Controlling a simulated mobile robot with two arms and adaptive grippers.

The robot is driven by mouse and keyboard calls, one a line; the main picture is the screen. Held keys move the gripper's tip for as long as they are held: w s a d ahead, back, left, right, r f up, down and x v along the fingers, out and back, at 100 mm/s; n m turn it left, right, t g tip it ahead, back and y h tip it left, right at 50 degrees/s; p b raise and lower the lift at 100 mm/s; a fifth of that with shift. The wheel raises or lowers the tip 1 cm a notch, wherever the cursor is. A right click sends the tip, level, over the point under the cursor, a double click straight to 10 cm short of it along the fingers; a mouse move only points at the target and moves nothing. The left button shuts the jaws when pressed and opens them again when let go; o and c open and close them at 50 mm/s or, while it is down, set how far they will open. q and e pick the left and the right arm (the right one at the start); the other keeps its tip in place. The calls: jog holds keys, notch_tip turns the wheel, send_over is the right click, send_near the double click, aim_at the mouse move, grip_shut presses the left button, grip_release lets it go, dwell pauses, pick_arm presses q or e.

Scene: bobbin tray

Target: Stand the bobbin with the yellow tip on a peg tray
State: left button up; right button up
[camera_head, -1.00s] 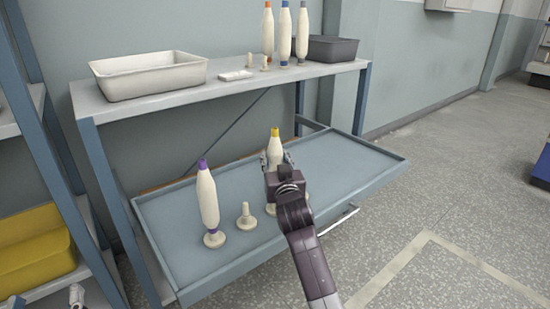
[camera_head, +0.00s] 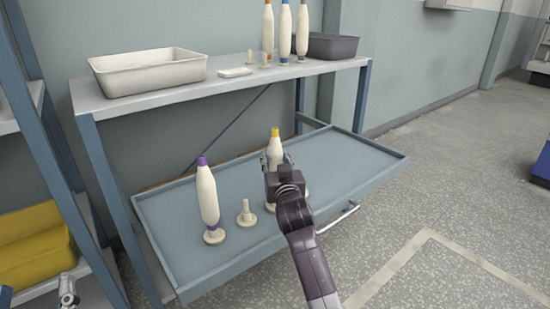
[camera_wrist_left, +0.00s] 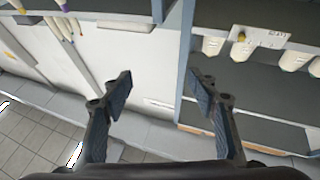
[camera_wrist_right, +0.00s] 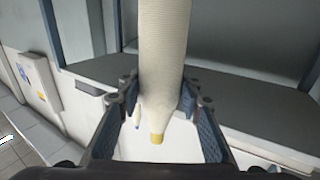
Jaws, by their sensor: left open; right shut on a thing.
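The yellow-tipped bobbin (camera_head: 274,151) is cream-coloured and stands roughly upright over the blue-grey peg tray (camera_head: 345,165). My right gripper (camera_head: 278,163) is shut on it. Its lower end is hidden behind the gripper, so I cannot tell whether it is on a peg. In the right wrist view the bobbin (camera_wrist_right: 165,60) runs between the fingers, with its yellow tip at the bottom. A bare peg (camera_head: 246,213) stands left of my gripper, and part of a round base (camera_head: 305,194) shows just right of it. My left gripper (camera_head: 68,284) is open and empty at the lower left.
A purple-tipped bobbin (camera_head: 208,197) stands on a peg at the tray's left. The upper shelf (camera_head: 225,88) holds a cream bin (camera_head: 150,74), several bobbins, small pegs and a grey bin (camera_head: 333,46). A yellow bin (camera_head: 38,245) is at far left. The tray's right part is clear.

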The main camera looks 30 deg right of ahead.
jog(key=shift+f+b, duration=0.35)
jog(key=shift+f, duration=0.25)
pick_arm(q)
jog(key=s+r+t, duration=0.1)
jog(key=r, duration=0.2)
jog(key=shift+s+t, duration=0.35)
jog(key=shift+t, duration=0.05)
pick_arm(e)
jog(key=o, duration=1.3)
jog(key=v, duration=1.2)
